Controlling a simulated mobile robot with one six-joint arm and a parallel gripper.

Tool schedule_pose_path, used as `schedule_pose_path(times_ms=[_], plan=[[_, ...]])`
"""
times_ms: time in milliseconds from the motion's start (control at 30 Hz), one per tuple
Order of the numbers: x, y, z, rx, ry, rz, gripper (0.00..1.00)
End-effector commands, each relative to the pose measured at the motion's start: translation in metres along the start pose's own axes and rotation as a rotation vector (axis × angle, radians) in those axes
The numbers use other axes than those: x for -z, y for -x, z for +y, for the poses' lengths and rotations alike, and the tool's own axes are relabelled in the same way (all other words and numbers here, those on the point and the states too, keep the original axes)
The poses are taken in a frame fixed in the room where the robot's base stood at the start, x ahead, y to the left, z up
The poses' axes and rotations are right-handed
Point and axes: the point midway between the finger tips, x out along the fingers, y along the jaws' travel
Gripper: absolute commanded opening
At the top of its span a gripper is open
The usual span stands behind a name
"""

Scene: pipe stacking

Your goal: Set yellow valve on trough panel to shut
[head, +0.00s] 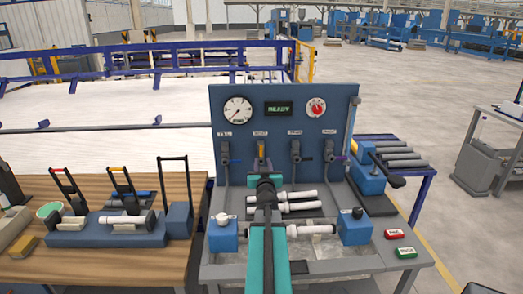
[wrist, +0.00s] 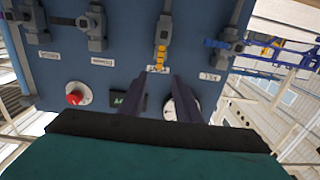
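The trough panel (head: 225,110) stands upright and blue behind the trough. The yellow valve (head: 262,153) is on its second pipe from the left, under a label. Its yellow handle points along the vertical pipe; in the wrist view the yellow valve (wrist: 161,56) lies just beyond my fingertips. My gripper (head: 265,180) is in front of the panel and hides the pipe below the valve. In the wrist view my gripper (wrist: 162,78) has its two dark fingers apart, with the handle's end seen between the tips. I cannot tell whether they touch it.
A blue-handled valve (head: 228,160) sits left of the yellow one, its handle crosswise. Two more valves, including a grey one (head: 295,152), are to the right. A workbench (head: 95,265) with racks stands at left.

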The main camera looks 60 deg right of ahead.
Motion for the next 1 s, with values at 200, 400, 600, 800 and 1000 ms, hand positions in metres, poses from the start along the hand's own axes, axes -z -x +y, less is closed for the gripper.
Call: schedule_pose_path(times_ms=[200,400,600,800,1000], plan=[[0.000,-0.016,0.001,0.000,0.000,0.000,0.30],[0.000,-0.033,0.001,-0.001,-0.001,0.000,0.30],[0.000,-0.049,0.001,-0.001,0.000,0.000,0.30],[0.000,-0.065,0.002,-0.002,-0.001,0.000,0.30],[0.000,-0.081,0.002,-0.002,-0.001,0.000,0.30]])
